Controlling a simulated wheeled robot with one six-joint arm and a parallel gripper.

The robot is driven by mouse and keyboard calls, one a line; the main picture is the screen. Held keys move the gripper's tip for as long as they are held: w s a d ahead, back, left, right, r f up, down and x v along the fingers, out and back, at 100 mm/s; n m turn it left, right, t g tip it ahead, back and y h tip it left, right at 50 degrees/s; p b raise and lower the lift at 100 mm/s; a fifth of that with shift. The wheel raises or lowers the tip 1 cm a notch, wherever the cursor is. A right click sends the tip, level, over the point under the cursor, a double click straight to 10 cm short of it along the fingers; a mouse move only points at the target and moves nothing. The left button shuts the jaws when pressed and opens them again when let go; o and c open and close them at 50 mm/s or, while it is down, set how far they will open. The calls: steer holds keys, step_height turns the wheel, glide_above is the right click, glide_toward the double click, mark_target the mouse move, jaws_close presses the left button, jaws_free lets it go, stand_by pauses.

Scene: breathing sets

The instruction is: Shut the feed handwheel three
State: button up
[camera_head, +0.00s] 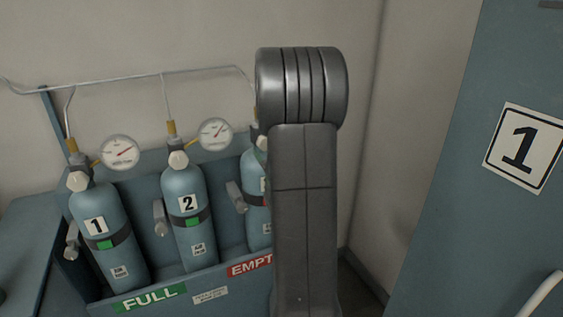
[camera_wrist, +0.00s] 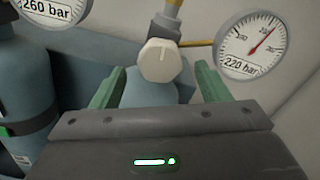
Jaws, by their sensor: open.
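Cylinder three (camera_head: 256,190) stands at the right of the rack in the head view, mostly hidden behind my arm. Its handwheel is hidden there. In the wrist view a pale ribbed handwheel (camera_wrist: 157,60), apparently cylinder three's, sits on a grey valve above a blue cylinder. My gripper (camera_wrist: 159,72) is open, with one green finger on each side and below the handwheel. The jaws are empty and the handwheel shows just past the fingertips, roughly centred. I cannot tell how far the wheel is turned.
A gauge marked 220 bar (camera_wrist: 252,45) is close to the right finger; a 260 bar gauge (camera_wrist: 55,10) is upper left. Cylinders 1 (camera_head: 112,260) and 2 (camera_head: 196,235) stand left in the rack. A blue door (camera_head: 450,190) is at right.

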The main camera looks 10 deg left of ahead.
steer(key=v, duration=1)
steer(key=shift+w, duration=0.1)
